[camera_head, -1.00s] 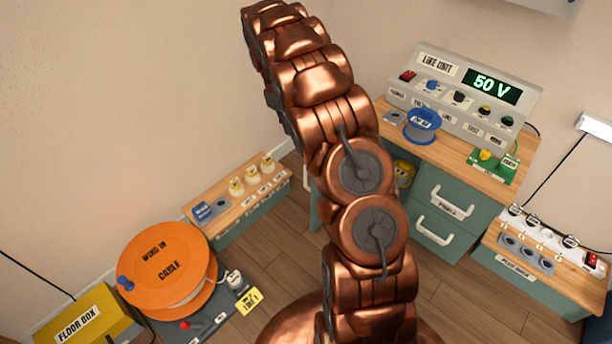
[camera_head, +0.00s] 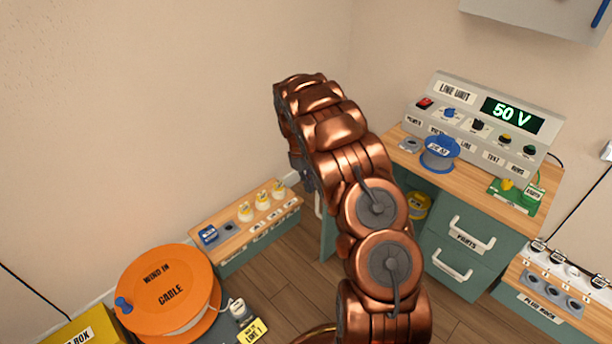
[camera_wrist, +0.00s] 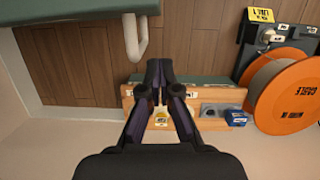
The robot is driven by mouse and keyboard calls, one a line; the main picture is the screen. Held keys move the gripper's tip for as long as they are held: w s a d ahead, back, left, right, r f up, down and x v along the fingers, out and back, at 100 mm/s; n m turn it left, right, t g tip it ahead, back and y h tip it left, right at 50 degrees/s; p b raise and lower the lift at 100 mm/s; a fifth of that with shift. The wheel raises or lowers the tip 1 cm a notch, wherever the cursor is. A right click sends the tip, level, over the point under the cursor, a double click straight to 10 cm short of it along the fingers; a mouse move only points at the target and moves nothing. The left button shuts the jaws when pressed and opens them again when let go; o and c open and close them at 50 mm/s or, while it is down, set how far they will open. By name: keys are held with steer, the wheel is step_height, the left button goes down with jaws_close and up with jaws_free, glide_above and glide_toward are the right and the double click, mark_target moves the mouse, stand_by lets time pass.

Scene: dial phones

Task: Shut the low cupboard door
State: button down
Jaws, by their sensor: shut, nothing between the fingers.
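The low cupboard under the line unit desk stands open, with a yellow spool (camera_head: 418,205) visible inside. Its teal door (camera_head: 328,232) sticks out from the left side, partly hidden behind my arm. A sliver of its white handle (camera_head: 319,204) shows left of the arm. In the wrist view, the teal door (camera_wrist: 75,10) runs along the top left, with the white handle (camera_wrist: 132,40) on it. My gripper (camera_wrist: 159,68) is shut and empty, just below and to the right of the handle in that view, apparently apart from it.
A low wooden-topped bench (camera_head: 240,228) with yellow-white plugs stands by the wall, under the gripper in the wrist view. An orange cable reel (camera_head: 165,290) sits at front left. Drawers (camera_head: 465,245) and a plug rack (camera_head: 555,300) stand right. Wooden floor lies between.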

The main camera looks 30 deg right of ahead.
steer(key=shift+s+d+f+b, duration=0.1)
steer(key=shift+s+d+b, duration=0.2)
steer(key=shift+s, duration=0.7)
steer(key=shift+s+d+f+b, duration=0.1)
steer(key=shift+s+d+b, duration=0.15)
steer(key=shift+s, duration=0.7)
steer(key=shift+s+d+r, duration=0.1)
